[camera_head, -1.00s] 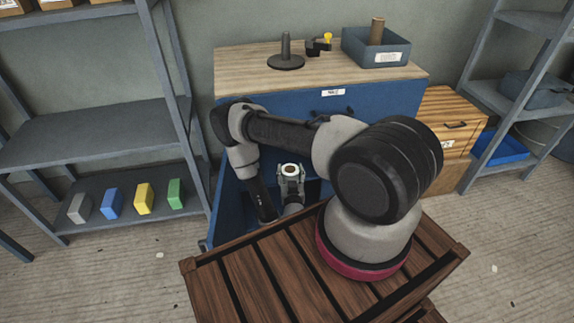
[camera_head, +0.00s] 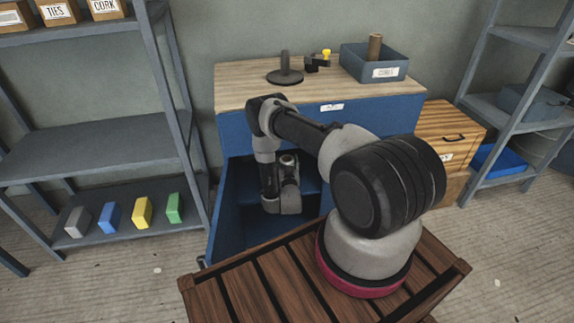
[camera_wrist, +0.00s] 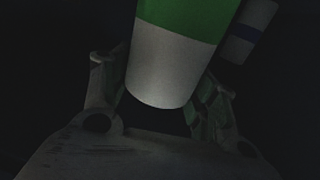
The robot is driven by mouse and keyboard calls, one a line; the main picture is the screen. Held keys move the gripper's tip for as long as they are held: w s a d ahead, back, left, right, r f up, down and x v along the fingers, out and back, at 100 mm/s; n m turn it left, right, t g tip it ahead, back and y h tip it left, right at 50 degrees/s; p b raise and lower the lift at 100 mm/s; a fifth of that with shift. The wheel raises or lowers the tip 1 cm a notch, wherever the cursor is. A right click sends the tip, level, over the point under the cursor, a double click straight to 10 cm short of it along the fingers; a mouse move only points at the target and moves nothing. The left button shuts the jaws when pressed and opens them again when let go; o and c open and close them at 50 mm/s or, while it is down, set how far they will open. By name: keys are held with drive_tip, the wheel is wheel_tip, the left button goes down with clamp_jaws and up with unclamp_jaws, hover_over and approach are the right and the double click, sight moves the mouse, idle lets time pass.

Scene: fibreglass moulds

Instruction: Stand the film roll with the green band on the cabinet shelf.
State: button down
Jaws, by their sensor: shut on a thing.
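The film roll with the green band (camera_wrist: 165,70) is white below a wide green band. In the wrist view it stands between the two fingers of my gripper (camera_wrist: 158,95), which is shut on it. Its upper end runs out of the picture. In the head view the blue cabinet (camera_head: 235,130) is open at the front. My arm's end is at its dark opening; contact between the held roll and the shelf (camera_head: 308,178) cannot be told.
The cabinet's wooden top (camera_head: 240,85) carries a dark spindle stand (camera_head: 285,70) and a grey bin (camera_head: 355,65). An open blue panel (camera_head: 228,215) is at the left of the opening. Metal racks stand at left (camera_head: 90,145) and right (camera_head: 515,105). A slatted wooden surface (camera_head: 235,292) is in front.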

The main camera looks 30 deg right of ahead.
drive_tip(key=shift+w+f, duration=0.1)
drive_tip(key=shift+f, duration=0.45)
drive_tip(key=shift+c, duration=2.2)
unclamp_jaws()
drive_tip(key=shift+f, duration=0.15)
drive_tip(key=v, duration=1.2)
